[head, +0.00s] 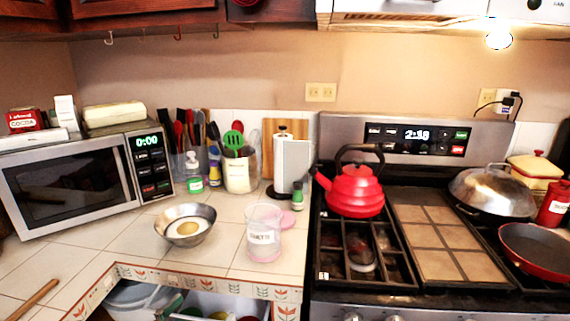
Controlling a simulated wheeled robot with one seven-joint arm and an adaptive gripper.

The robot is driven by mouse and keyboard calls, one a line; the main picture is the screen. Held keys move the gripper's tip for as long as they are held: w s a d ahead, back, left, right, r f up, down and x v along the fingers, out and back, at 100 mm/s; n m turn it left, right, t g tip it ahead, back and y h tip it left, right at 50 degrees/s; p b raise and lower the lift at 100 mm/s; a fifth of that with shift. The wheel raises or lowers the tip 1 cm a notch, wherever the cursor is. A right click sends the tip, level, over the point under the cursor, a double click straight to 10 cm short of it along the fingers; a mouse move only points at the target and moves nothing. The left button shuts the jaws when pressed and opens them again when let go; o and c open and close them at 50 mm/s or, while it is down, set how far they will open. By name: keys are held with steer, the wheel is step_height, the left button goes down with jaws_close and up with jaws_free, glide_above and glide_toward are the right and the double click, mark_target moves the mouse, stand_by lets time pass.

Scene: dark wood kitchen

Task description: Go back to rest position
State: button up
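My gripper and arm do not show in the head view. No object is named by the task. On the tiled counter (130,235), a metal bowl (184,238) holds something yellow and white. A clear labelled canister (263,250) stands to its right, and a pink lid-like disc (290,219) lies behind the canister.
A microwave (70,185) fills the left counter. A red kettle (355,198) stands on the stove, with a lidded pan (493,190) and a red pan (540,250) at right. A drawer (225,306) below the counter is open. A wooden stick (35,299) lies front left.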

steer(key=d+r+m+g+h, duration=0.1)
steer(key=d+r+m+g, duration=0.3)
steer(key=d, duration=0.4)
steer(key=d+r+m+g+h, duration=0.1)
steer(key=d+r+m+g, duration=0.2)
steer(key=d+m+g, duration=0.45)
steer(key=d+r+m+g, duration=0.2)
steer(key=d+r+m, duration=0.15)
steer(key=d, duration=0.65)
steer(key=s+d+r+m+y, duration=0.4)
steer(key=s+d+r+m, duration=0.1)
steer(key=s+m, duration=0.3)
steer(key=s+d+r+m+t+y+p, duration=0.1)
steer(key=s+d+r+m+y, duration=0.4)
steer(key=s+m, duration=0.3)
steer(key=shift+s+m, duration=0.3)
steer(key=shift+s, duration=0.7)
